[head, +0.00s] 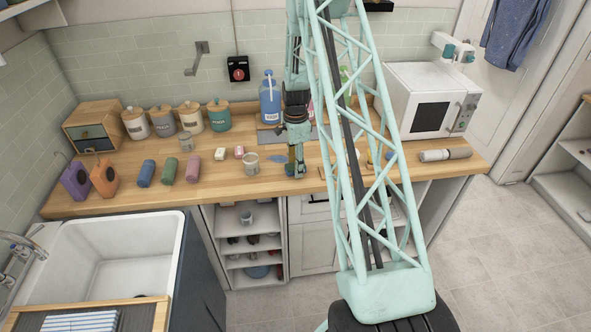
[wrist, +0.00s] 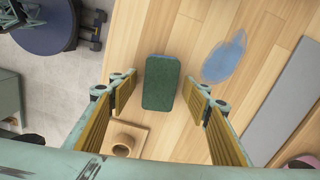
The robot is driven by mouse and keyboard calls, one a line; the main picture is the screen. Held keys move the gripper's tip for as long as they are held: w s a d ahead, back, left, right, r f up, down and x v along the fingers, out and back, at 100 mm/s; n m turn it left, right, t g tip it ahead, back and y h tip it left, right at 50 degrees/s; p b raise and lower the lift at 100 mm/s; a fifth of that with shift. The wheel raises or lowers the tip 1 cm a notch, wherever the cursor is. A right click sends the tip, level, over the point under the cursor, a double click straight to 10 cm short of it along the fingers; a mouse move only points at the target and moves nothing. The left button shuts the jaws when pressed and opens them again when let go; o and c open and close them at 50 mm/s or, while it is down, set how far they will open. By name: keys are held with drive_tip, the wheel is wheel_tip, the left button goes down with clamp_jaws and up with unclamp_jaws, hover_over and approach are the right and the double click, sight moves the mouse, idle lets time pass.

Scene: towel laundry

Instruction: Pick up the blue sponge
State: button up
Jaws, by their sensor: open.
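In the wrist view a sponge (wrist: 161,84) lies on the wooden counter. Its top face is dark green, with a thin bluish rim at its far edge. My gripper (wrist: 160,88) is open above it, with one yellow-padded finger on each side. The fingers look apart from the sponge. In the head view my gripper (head: 295,172) points down over the counter's front part, and the sponge cannot be made out clearly there.
A blue puddle (wrist: 225,58) lies beside the sponge; it also shows in the head view (head: 276,158). A wooden block with a round hole (wrist: 123,140) is close to the left finger. A mug (head: 251,164) stands left of my gripper. The counter (head: 225,178) has a front edge nearby.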

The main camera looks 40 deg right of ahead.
drive_tip(key=shift+c, duration=0.3)
drive_tip(key=c, duration=0.6)
drive_tip(key=shift+c, duration=0.2)
drive_tip(key=shift+r, duration=0.1)
drive_tip(key=shift+r+b, duration=0.45)
drive_tip(key=shift+r, duration=1.15)
drive_tip(key=shift+s+a+r, duration=0.1)
drive_tip(key=shift+s+a, duration=0.05)
drive_tip(key=shift+s, duration=0.05)
drive_tip(key=s+a+b, duration=0.1)
drive_tip(key=s+a, duration=0.3)
drive_tip(key=s, duration=0.2)
drive_tip(key=s+a+r+b, duration=0.1)
drive_tip(key=s+a, duration=0.3)
drive_tip(key=s, duration=0.3)
drive_tip(key=shift+s+r+b, duration=0.15)
drive_tip(key=shift+r+b, duration=0.05)
drive_tip(key=shift+b, duration=0.1)
drive_tip(key=shift+o, duration=0.6)
